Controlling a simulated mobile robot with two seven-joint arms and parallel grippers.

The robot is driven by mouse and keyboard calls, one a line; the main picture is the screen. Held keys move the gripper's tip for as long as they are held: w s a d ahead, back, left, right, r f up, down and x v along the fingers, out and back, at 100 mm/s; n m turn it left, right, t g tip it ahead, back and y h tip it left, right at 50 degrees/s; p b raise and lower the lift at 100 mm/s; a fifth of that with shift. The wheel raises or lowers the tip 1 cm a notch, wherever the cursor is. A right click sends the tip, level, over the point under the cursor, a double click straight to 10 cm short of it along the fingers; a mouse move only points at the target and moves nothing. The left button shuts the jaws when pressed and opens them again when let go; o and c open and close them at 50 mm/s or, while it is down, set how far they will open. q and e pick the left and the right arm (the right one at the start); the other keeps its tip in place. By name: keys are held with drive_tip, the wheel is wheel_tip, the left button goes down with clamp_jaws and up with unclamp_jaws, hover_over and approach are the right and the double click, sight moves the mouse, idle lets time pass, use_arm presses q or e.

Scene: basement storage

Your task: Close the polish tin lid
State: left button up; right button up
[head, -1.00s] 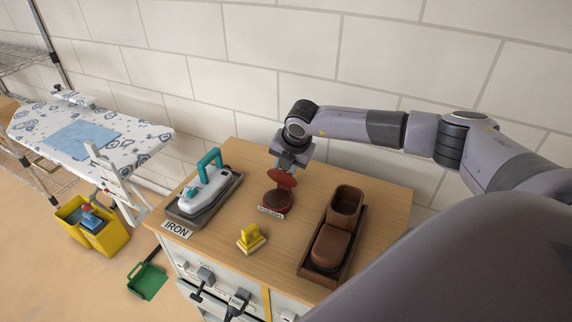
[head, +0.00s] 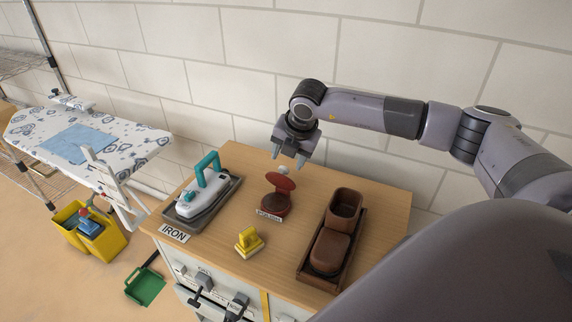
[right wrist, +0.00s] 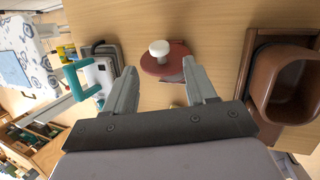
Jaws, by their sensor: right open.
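The polish tin (head: 273,205) is a round, dark red tin on the wooden cabinet top, behind a "POLISH" label. Its red lid (head: 280,181) is tilted up above the tin, open, with a pale knob (head: 282,170) on its outer side. My right gripper (head: 288,158) is open and empty, above and behind the lid, apart from it. In the right wrist view the lid (right wrist: 178,67) and its white knob (right wrist: 159,48) show beyond and between the open fingers (right wrist: 160,68). The tin's body is mostly hidden there. My left gripper is not in view.
An iron (head: 204,188) on a tray stands left of the tin. A yellow brush-like block (head: 249,242) sits in front. A wooden tray (head: 304,270) with brown containers stands to the right. A white block wall (head: 260,80) rises behind.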

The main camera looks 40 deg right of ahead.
drive_tip(key=shift+s+r, duration=0.25)
drive_tip(key=shift+r, duration=0.3)
